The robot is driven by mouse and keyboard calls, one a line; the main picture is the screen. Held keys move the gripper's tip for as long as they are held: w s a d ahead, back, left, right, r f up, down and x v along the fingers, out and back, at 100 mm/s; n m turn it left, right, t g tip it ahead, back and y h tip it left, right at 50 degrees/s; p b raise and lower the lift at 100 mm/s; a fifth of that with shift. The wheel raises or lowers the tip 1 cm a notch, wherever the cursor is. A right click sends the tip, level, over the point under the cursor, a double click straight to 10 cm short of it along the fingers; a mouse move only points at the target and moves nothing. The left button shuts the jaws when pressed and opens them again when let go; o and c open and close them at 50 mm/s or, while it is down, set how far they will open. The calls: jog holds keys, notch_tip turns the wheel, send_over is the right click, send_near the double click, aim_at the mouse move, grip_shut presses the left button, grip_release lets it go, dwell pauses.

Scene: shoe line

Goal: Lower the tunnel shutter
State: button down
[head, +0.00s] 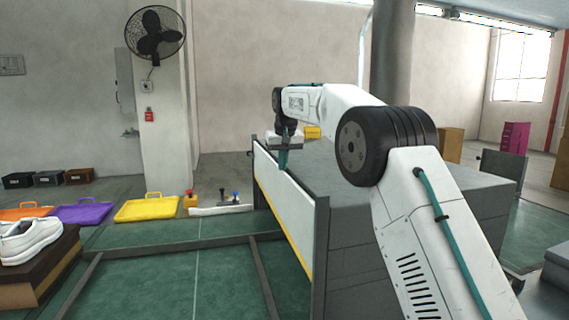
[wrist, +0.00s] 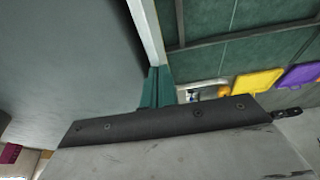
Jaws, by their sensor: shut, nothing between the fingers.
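The tunnel shutter (head: 284,208) is a white panel with a yellow lower edge, set between two dark posts on the left face of the grey tunnel (head: 365,232) in the head view. My gripper (head: 284,163) points down at the shutter's upper edge, nearer its far end. In the wrist view, its teal fingers (wrist: 156,88) are together with nothing between them. The white top edge of the shutter (wrist: 147,35) runs up to the fingers there; whether they touch it I cannot tell. The tunnel's grey top (wrist: 70,55) fills the left of that view.
Green flooring with dark rails (head: 262,275) lies left of the tunnel. Yellow (head: 147,209), purple (head: 80,212) and orange trays lie beyond it. A white shoe (head: 28,242) rests on a brown box at the far left.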

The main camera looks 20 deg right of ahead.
aim_at(283, 174)
notch_tip(283, 174, down, 4)
jog(key=shift+f, duration=0.15)
dwell(0.3)
